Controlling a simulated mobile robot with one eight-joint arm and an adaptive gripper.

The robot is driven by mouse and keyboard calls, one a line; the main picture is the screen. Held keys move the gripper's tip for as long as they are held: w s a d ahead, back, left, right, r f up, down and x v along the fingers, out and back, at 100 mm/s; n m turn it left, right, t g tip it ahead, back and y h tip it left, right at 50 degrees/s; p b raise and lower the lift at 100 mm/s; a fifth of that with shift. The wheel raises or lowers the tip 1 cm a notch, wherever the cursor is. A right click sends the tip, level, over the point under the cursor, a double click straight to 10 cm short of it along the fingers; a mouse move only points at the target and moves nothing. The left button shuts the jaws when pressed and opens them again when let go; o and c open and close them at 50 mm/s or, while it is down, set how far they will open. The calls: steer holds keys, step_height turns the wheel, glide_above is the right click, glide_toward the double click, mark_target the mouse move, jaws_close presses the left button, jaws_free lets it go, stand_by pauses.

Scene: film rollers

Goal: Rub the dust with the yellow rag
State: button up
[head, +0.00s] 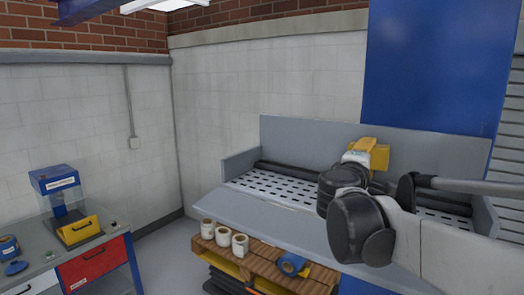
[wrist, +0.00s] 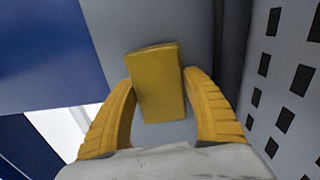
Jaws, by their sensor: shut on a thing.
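The yellow rag (wrist: 157,85) shows in the wrist view as a folded, block-like piece between the two yellow fingers of my gripper (wrist: 160,76). The fingers are shut on its sides. In the head view my gripper (head: 367,154) is a yellow patch above the back right part of the grey bench (head: 265,207), beyond my dark arm joints. Rag and fingers are hard to tell apart there. I cannot tell whether the rag touches the bench. I cannot make out any dust; my arm hides part of the bench top.
The bench has a slotted plate (head: 275,187), dark rollers and a grey back wall. A side table with a blue-topped machine (head: 54,180) and yellow bin (head: 77,230) is at left.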

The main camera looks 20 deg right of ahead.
mark_target(323, 148)
steer(key=shift+s+d+p, duration=0.15)
steer(key=shift+s+d, duration=0.45)
steer(key=shift+s, duration=0.15)
steer(key=shift+s+d+p, duration=0.15)
steer(key=shift+s+d, duration=0.4)
steer(key=shift+s, duration=0.2)
steer(key=shift+w+a+b, duration=0.45)
steer(key=shift+w+a, duration=1.3)
steer(key=shift+w, duration=0.5)
steer(key=shift+w+a+b, duration=0.5)
steer(key=shift+w+a, duration=1.25)
steer(key=shift+w, duration=0.45)
steer(key=shift+w+a+b, duration=0.45)
steer(key=shift+w+a, duration=1.3)
steer(key=shift+w, duration=0.5)
steer(key=shift+s+d, duration=0.1)
steer(key=shift+s+a, duration=0.3)
steer(key=shift+a, duration=0.2)
steer(key=shift+v, duration=2.45)
steer(key=shift+p+v, duration=0.35)
steer(key=shift+v, duration=1.2)
steer(key=shift+d, duration=0.1)
